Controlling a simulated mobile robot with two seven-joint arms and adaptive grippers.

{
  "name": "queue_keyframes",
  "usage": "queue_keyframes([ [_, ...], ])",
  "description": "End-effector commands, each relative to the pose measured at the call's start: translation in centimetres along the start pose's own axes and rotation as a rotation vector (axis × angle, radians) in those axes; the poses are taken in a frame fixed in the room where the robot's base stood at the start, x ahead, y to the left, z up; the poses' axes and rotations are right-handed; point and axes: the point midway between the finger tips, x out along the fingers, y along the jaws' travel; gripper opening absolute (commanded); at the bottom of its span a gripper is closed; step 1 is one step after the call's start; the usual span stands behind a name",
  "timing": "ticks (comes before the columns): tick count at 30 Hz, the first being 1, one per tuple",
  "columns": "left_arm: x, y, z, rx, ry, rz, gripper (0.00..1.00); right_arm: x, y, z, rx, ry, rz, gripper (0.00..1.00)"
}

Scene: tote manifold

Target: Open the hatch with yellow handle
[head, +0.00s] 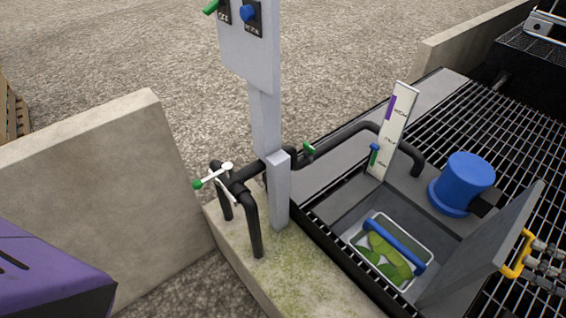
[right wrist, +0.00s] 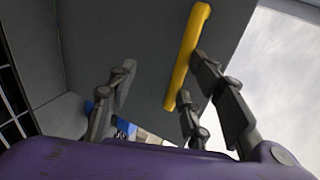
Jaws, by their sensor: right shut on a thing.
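The grey hatch (head: 490,262) stands raised and tilted on the right of the opening in the head view. Its yellow handle (head: 517,256) is on the outer right face. The hatch (right wrist: 140,45) and handle (right wrist: 188,52) fill the upper middle of the right wrist view. My right gripper (head: 535,257) is at the handle, shut on it; the exact finger contact is partly hidden. In the wrist view its fingers (right wrist: 160,95) look spread, with the handle by the right ones. My left gripper is out of view.
The opening holds a white tote (head: 432,246) with green contents and a blue bar (head: 395,247). A blue cylinder (head: 466,181), a labelled white gauge (head: 392,130) and black pipes stand beside it. A grey post (head: 266,120) and concrete wall (head: 100,190) are left.

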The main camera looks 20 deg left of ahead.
Motion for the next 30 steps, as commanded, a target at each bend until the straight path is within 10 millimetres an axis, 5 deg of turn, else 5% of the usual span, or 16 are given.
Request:
queue_keyframes([
  [8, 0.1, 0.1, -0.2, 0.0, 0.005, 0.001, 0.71, 0.3, 0.9, 0.5, 0.013, -0.009, 0.016, 0.28],
  [14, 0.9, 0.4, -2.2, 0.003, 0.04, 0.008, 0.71, -0.6, 0.9, 0.4, 0.013, -0.009, 0.017, 0.28],
  [30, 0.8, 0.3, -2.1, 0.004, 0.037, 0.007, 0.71, -10.8, -0.1, 0.1, 0.003, 0.001, 0.004, 0.28],
])
